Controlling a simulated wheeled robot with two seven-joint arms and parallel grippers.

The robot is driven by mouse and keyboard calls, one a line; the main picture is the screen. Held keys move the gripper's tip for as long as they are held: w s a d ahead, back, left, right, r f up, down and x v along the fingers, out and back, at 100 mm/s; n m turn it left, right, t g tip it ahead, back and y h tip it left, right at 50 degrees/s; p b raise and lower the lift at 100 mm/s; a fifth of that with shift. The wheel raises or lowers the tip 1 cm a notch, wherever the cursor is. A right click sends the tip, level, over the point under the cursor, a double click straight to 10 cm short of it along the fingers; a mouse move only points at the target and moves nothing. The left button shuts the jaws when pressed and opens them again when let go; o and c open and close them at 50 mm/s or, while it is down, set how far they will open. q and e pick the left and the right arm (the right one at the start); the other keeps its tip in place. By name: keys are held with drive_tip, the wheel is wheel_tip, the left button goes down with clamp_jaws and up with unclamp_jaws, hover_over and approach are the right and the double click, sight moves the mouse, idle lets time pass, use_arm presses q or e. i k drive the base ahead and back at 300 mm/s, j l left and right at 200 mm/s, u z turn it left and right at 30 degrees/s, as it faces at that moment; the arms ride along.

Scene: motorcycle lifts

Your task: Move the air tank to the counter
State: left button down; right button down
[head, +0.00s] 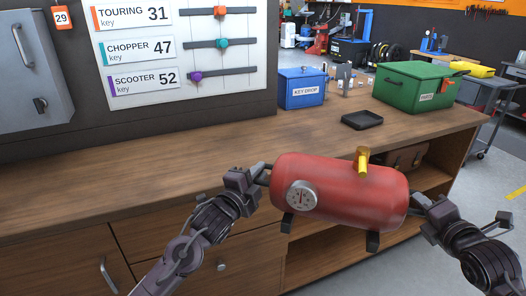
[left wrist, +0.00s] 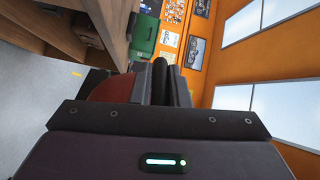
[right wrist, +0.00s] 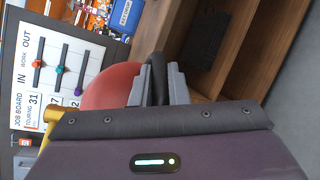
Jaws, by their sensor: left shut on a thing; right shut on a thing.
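The red air tank (head: 340,190) has a round gauge, a brass valve on top and dark feet. It is held up in front of the counter (head: 190,175), tilted slightly down to the right, its feet hanging free. My left gripper (head: 262,178) is shut on a dark handle at the tank's left end; the red end also shows in the left wrist view (left wrist: 108,89). My right gripper (head: 418,206) is shut at the tank's right end; the red end shows in the right wrist view (right wrist: 108,86). The right grip point is partly hidden in the head view.
On the counter stand a blue key drop box (head: 303,88), a black tray (head: 362,120) and a green box (head: 416,86). The counter's left and middle top is clear. An open shelf with a brown bag (head: 405,158) lies behind the tank.

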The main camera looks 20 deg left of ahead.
sight(169, 163)
drive_tip(key=u, duration=1.15)
drive_tip(key=i+l+u, duration=0.1)
drive_tip(key=i, duration=0.4)
drive_tip(key=i+l+u, duration=0.1)
drive_tip(key=i, duration=0.4)
